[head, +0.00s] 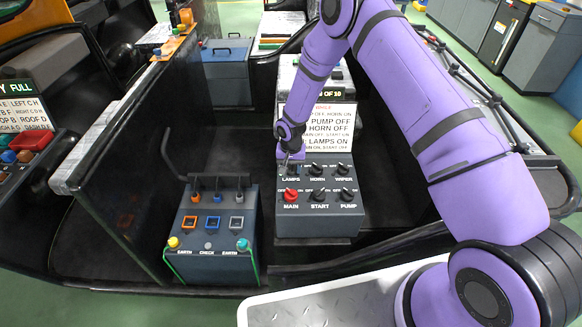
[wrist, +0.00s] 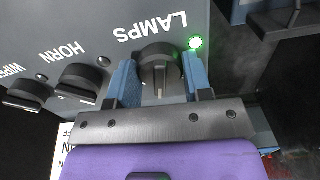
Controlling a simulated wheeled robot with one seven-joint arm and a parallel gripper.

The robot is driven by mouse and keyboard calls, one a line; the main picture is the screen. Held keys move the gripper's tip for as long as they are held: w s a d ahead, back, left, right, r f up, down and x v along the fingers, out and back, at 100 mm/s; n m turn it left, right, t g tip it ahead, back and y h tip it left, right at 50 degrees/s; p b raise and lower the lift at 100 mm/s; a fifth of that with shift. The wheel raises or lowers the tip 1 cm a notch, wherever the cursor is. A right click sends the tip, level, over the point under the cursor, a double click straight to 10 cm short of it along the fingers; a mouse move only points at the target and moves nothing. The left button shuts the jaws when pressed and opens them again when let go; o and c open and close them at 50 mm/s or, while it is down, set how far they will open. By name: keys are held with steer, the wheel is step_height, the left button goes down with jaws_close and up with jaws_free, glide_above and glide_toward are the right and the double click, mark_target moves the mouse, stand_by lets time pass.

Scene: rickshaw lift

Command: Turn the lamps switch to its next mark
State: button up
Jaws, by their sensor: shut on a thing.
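The lamps switch (wrist: 158,53) is a black rotary knob on a dark grey panel, under the printed word LAMPS in the wrist view. My gripper (wrist: 160,72) is shut on this knob, with one blue finger on each side. The knob's grip bar points down toward my palm in the wrist view. A small green light (wrist: 196,43) glows beside it. In the head view my gripper (head: 291,157) comes down on the top-left knob of the switch box (head: 320,227) and mostly hides it.
The horn knob (wrist: 82,81) and wiper knob (wrist: 28,93) sit beside it. A red main knob (head: 291,195), start knob and pump knob form the front row. A sign (head: 331,128) reading LAMPS ON stands behind. A second box (head: 211,262) with toggles stands left.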

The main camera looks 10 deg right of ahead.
mark_target(291, 166)
steer(key=n, duration=1.1)
steer(key=shift+n, duration=0.4)
stand_by(0.3)
steer(key=o, duration=0.9)
steer(key=shift+r, duration=0.1)
step_height(291, 166, up, 11)
steer(key=shift+f, duration=0.2)
